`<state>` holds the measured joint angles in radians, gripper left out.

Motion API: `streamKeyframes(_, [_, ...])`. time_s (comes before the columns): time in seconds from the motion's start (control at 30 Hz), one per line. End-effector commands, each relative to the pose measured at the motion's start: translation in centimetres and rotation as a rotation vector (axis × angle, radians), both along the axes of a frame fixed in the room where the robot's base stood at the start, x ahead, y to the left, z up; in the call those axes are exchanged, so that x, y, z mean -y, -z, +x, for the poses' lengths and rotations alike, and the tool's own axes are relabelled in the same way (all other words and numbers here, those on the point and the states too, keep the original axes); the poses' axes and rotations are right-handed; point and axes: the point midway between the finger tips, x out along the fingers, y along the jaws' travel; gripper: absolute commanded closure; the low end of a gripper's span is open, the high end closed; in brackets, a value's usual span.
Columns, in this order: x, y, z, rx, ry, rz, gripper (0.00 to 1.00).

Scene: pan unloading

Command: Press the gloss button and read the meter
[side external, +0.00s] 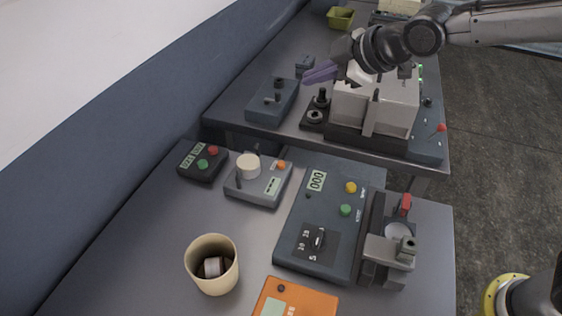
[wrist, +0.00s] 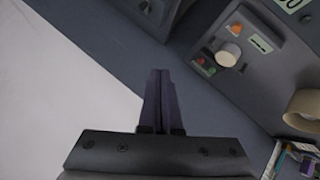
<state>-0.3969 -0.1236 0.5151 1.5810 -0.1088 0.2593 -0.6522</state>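A large blue-grey console (side external: 290,230) stands on the near table, with a digital display (side external: 317,181), a yellow button (side external: 351,187), a green button (side external: 345,210) and a rotary dial (side external: 318,240). The small labels beside the buttons are too blurred to read, so I cannot tell which is gloss. In the wrist view only a corner of this console's display (wrist: 291,4) shows at the top right. My gripper (side external: 308,76) is above the rear table, apart from the console. Its two purple fingers lie together in the wrist view (wrist: 161,72), shut and empty.
A dark box (side external: 203,161) with red and green buttons and a grey unit (side external: 258,193) with a white knob stand left of the console. A beige cup (side external: 211,277) and an orange device (side external: 295,299) are in front. A clamp-like fixture (side external: 392,250) stands right.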

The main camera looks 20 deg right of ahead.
Motion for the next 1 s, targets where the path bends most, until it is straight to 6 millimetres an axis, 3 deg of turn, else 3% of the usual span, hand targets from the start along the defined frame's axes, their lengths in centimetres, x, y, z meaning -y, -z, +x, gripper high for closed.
streamKeyframes(0.1, [-3.1, 3.2, 0.4, -0.043, -0.051, -0.022, 1.00])
streamKeyframes(0.3, [-5.4, 6.4, -0.4, -0.094, -0.094, -0.047, 1.00])
streamKeyframes(0.8, [-6.0, 6.8, -0.8, -0.101, -0.107, -0.050, 1.00])
streamKeyframes(1.0, [-6.0, 8.3, -0.8, -0.103, -0.107, -0.051, 1.00])
